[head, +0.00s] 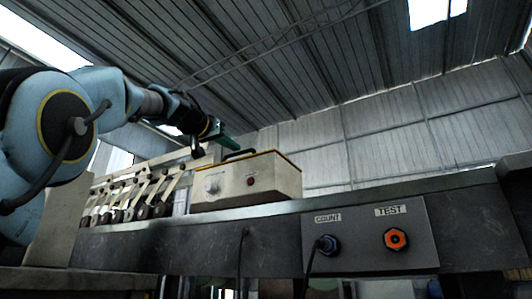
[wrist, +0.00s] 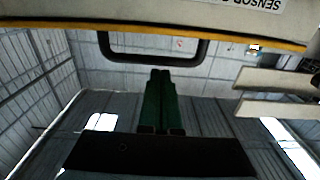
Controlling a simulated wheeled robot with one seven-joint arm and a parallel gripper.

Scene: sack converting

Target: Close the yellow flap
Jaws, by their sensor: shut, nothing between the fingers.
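The yellow flap (head: 268,153) shows in the head view as a thin yellow edge along the top of a cream box (head: 258,180). It looks about level on the box; whether it is fully down I cannot tell. Its black handle (head: 238,154) stands up at the left. My gripper (head: 230,143) is shut and empty, its green fingers just above the handle. In the wrist view the yellow edge (wrist: 150,28) runs across the top, and my fingertips (wrist: 160,73) are beside the handle's black bar (wrist: 150,60). Whether they touch is unclear.
The box stands on a long dark metal beam (head: 180,236) with a COUNT connector (head: 327,244) and an orange TEST button (head: 396,238) on its front panel. A row of levers and rollers (head: 130,195) stands left of the box. The space above and right of the box is open.

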